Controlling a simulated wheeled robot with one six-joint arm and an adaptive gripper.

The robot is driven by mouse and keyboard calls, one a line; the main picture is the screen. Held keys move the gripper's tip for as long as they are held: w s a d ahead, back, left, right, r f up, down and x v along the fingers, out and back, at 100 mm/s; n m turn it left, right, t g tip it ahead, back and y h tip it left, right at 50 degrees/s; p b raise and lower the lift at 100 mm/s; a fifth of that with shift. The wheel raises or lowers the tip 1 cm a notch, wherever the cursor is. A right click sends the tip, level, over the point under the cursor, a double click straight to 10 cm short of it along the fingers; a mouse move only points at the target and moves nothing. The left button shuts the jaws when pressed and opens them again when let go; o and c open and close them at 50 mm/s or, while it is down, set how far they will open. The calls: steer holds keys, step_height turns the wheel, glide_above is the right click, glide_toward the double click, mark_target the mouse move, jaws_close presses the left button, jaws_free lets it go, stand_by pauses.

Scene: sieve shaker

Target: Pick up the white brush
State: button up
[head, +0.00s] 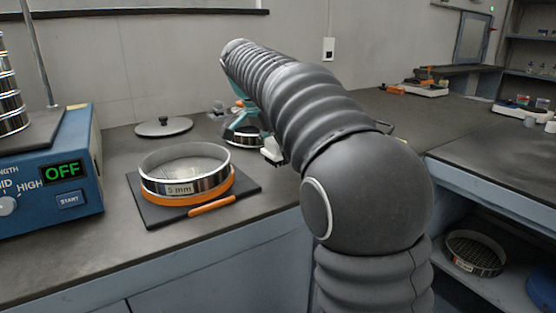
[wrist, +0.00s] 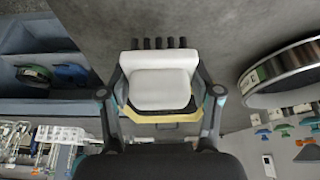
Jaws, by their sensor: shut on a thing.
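The white brush (wrist: 159,88) is between the two fingers of my gripper (wrist: 160,75) in the wrist view. The gripper is shut on it, with one finger at each side of the white block. A row of short dark tufts shows beyond its far edge. In the head view a small white part of the brush (head: 272,151) shows just left of my arm, over the counter. Most of my gripper is hidden behind my arm there, with only teal parts showing.
A sieve labelled 5 mm (head: 185,167) sits in an orange ring on a dark mat (head: 150,212), left of my arm. A blue shaker (head: 75,180) reading OFF stands at the left. A round lid (head: 164,127) lies behind the sieve. Shelves hold another sieve (head: 474,253) at the right.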

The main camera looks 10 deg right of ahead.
steer(key=s+d+r, duration=0.2)
steer(key=d+r, duration=0.5)
steer(key=d, duration=0.4)
steer(key=shift+s+d, duration=0.2)
steer(key=shift+s, duration=0.2)
steer(key=shift+r, duration=0.1)
